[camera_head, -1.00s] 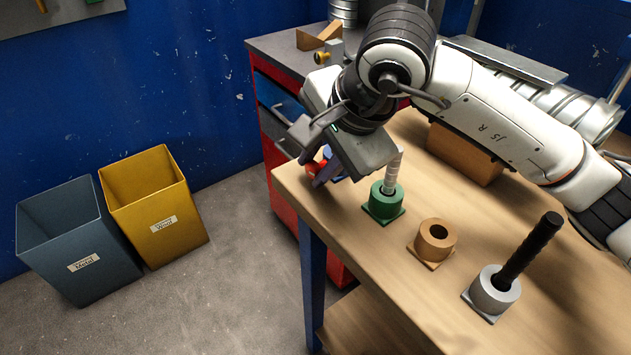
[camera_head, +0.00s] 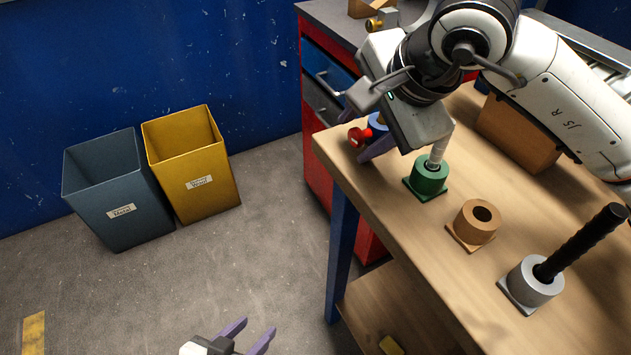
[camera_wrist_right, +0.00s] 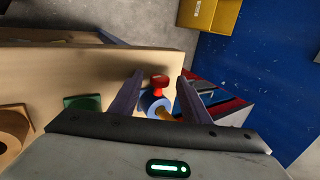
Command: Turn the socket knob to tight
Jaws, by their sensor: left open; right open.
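A red knob (camera_head: 360,137) sits on the side of a blue socket (camera_head: 378,122) at the table's near left corner. My right gripper (camera_head: 363,128) is open, with its purple fingers on either side of the knob and socket. In the right wrist view the knob (camera_wrist_right: 160,81) lies between the two open fingers (camera_wrist_right: 160,75), with the blue socket (camera_wrist_right: 150,102) behind it and a yellow-orange piece at the socket. Contact between fingers and knob cannot be told. The gripper body partly hides the socket. My left gripper (camera_head: 258,328) is open and empty, low over the floor.
A green socket (camera_head: 430,180) with a pale rod stands close to my right gripper. A tan empty socket (camera_head: 477,223) and a grey socket (camera_head: 535,283) with a black rod follow along the table. Grey-blue (camera_head: 118,205) and yellow (camera_head: 195,170) bins stand on the floor.

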